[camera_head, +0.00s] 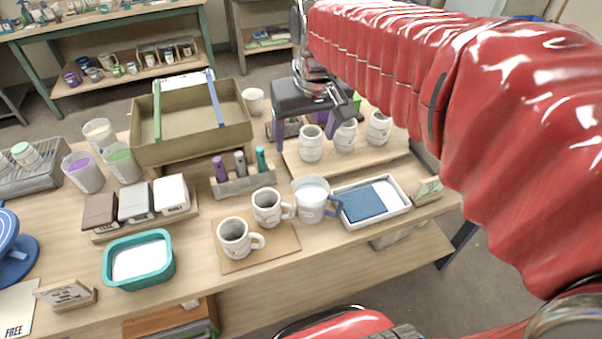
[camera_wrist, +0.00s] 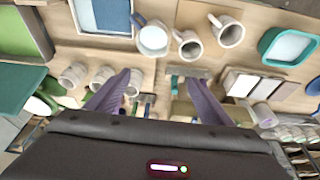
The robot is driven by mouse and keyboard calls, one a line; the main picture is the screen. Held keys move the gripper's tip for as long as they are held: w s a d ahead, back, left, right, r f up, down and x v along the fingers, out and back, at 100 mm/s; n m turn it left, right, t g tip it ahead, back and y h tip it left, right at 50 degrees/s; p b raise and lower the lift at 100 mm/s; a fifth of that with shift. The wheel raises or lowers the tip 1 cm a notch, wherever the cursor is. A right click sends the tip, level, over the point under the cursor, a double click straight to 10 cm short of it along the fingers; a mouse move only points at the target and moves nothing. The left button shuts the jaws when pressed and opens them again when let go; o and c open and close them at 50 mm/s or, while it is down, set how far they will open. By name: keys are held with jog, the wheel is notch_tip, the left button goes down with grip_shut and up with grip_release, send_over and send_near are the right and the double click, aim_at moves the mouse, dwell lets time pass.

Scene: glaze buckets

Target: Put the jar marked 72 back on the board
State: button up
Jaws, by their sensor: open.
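My gripper (camera_head: 303,130) has its purple fingers apart and empty, pointing down above the back left part of the wooden board (camera_head: 345,166). Its fingers also show in the wrist view (camera_wrist: 157,76). Three pale jars stand on the board: a left jar (camera_head: 311,144), a middle jar (camera_head: 345,137) and a right jar (camera_head: 379,128). Another pale jar or cup (camera_head: 253,101) stands off the board, beside the olive box. I cannot read a 72 on any of them. My gripper hides part of the board's back.
The olive box (camera_head: 190,150) with green and blue handles stands left of my gripper. In front are a tool rack (camera_head: 243,184), a white pitcher (camera_head: 311,207), two mugs (camera_head: 267,207) and a white tray (camera_head: 403,204) with a blue sponge. The board's front strip is bare.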

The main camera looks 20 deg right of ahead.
jog(key=s+a+f+t, duration=0.1)
jog(key=s+f, duration=0.1)
jog(key=s, duration=0.4)
jog(key=s+a+f+t, duration=0.1)
jog(key=s+a+f, duration=0.1)
jog(key=s, duration=0.5)
jog(key=shift+a+f, duration=0.15)
jog(key=shift+a, duration=0.05)
jog(key=shift+s, duration=0.1)
jog(key=shift+c, duration=0.3)
